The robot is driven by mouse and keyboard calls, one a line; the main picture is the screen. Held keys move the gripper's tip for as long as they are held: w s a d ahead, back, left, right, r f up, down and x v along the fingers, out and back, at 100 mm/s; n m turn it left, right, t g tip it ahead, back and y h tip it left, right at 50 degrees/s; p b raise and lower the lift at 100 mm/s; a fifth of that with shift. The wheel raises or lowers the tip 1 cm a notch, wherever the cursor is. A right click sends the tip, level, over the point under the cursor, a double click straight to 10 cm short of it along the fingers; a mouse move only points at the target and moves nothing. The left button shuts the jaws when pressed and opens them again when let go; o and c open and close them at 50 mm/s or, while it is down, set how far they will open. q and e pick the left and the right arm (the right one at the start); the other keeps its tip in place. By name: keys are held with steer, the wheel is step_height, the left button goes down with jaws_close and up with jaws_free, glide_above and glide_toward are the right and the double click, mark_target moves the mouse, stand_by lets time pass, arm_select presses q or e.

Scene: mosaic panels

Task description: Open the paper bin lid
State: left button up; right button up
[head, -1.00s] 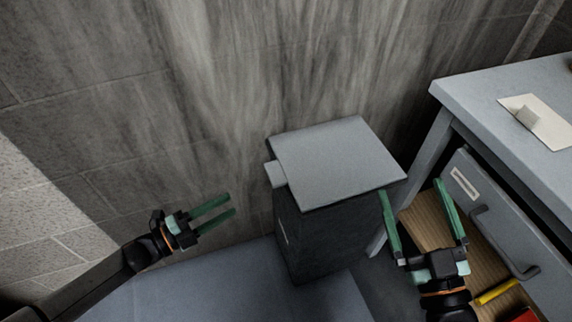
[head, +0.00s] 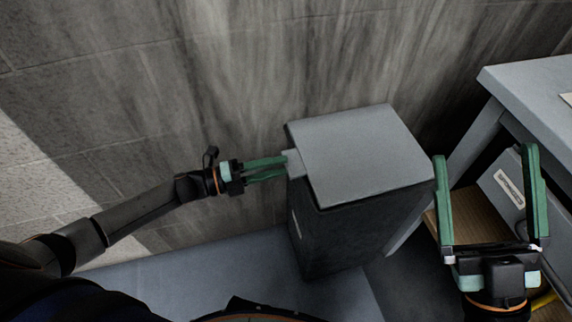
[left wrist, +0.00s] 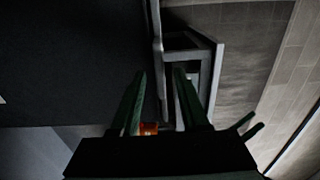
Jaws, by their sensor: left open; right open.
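The paper bin (head: 350,240) has a dark body and stands by the wall. Its flat grey lid (head: 360,150) lies closed on top, with a small tab (head: 293,163) on the left edge. My left gripper (head: 283,168) is open, its fingertips right at the tab. In the left wrist view, a thin grey lid edge (left wrist: 157,40) runs between the open fingers of the left gripper (left wrist: 160,75); contact cannot be told. My right gripper (head: 484,152) is open and empty, right of the bin in front of the drawer.
The stone wall (head: 240,80) is close behind the bin. The space left of the bin holds only my left arm.

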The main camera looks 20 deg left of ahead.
arm_select(q)
steer(key=shift+x, duration=1.35)
steer(key=shift+c, duration=0.3)
jaws_close()
